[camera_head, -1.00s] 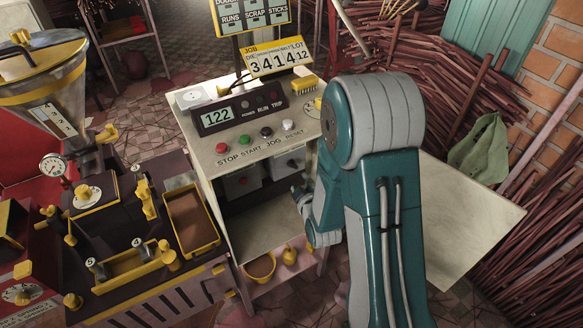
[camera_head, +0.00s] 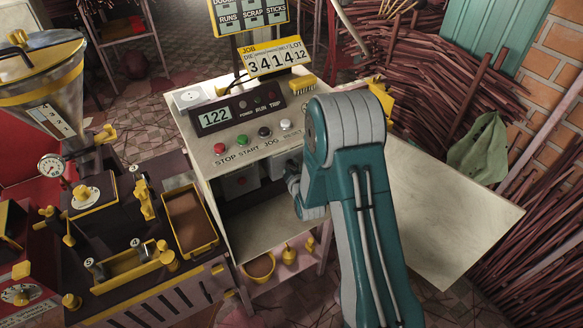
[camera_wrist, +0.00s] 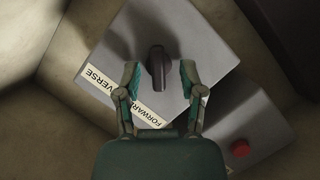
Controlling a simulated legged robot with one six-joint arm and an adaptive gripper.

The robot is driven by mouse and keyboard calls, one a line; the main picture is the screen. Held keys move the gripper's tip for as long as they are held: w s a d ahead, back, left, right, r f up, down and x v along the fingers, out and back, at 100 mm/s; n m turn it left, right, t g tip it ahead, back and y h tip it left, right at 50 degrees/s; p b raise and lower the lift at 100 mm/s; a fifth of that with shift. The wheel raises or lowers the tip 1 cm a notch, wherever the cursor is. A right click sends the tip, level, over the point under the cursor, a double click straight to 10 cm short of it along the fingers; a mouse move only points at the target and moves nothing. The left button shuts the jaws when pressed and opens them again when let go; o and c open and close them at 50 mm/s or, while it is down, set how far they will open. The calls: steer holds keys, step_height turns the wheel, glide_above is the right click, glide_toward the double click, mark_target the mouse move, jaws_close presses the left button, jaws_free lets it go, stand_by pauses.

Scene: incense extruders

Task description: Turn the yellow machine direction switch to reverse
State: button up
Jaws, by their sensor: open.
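The direction switch is a dark knob (camera_wrist: 158,68) on a grey box (camera_wrist: 205,40) in the wrist view. White labels on the box read REVERSE (camera_wrist: 97,79), partly covered, and FORWARD (camera_wrist: 146,113). The knob stands roughly upright in the picture; which label it points to I cannot tell. My gripper (camera_wrist: 159,77) is open, one finger on each side of the knob, with gaps visible. In the head view, my arm reaches into the open cabinet (camera_head: 270,232) and hides the switch. The yellow and black machine (camera_head: 110,230) stands at the left.
A second grey box with a red button (camera_wrist: 240,148) sits beside the switch box. Above the opening is a control panel with a display (camera_head: 214,117) and several coloured buttons. The open cabinet door (camera_head: 450,215) is at right, beside my arm. Stick bundles (camera_head: 460,80) lie behind.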

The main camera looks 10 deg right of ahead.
jaws_close()
stand_by(0.4)
steer(key=m+g+y, duration=0.1)
steer(key=m, duration=0.2)
steer(key=shift+d+y, duration=0.2)
steer(key=shift+y, duration=0.2)
steer(key=m+g+y, duration=0.1)
steer(key=m+y, duration=0.1)
steer(key=m, duration=0.1)
steer(key=shift+d, duration=0.15)
steer(key=m+y, duration=0.2)
steer(key=m, duration=0.1)
steer(key=shift+w+d+g, duration=0.1)
steer(key=shift+g, duration=0.2)
steer(key=shift+d+f+m+y, duration=0.1)
steer(key=shift+m+y, duration=0.8)
steer(key=shift+m, duration=0.7)
